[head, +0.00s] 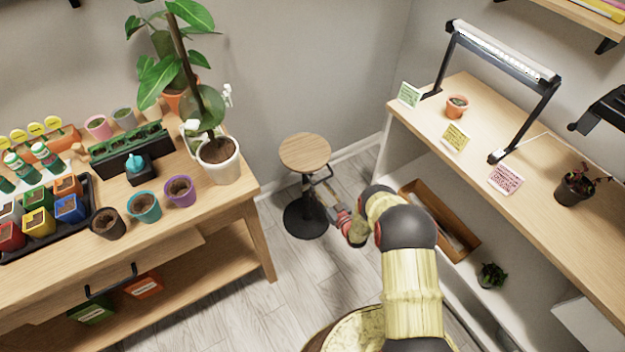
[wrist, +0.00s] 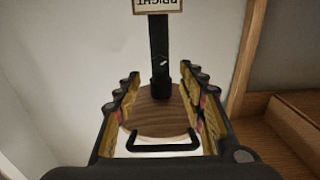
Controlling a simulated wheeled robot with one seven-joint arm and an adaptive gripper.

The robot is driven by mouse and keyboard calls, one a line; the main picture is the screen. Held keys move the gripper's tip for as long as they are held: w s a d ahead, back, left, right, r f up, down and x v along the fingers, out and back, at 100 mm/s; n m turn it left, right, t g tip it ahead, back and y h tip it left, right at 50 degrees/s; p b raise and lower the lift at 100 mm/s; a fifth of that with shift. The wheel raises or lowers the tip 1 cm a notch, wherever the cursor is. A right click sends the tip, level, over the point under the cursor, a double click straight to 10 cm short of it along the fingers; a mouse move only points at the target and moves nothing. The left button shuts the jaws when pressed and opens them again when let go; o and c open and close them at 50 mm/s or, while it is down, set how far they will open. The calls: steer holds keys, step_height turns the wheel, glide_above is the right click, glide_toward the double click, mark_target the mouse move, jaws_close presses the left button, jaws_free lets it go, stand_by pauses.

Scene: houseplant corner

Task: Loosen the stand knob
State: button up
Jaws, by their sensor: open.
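The stand has a round wooden top (head: 305,152) on a black column and a wide black base (head: 306,218). In the wrist view my gripper (wrist: 159,80) is open, with the black column (wrist: 158,50) and round wood (wrist: 150,118) showing between the fingers. A dark U-shaped bar (wrist: 165,148) crosses in front of the wood. I cannot tell whether any finger touches the stand.
A table (head: 225,262) with pots and a tall plant (head: 180,55) stands left of the stand. A shelf unit (head: 455,105) with a lamp (head: 500,50) stands on the right. An upside-down label (wrist: 158,5) shows beyond the column.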

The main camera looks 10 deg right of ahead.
mark_target(311, 176)
steer(key=shift+b+x, duration=1.1)
steer(key=shift+x, duration=2.25)
steer(key=shift+c, duration=0.9)
jaws_close()
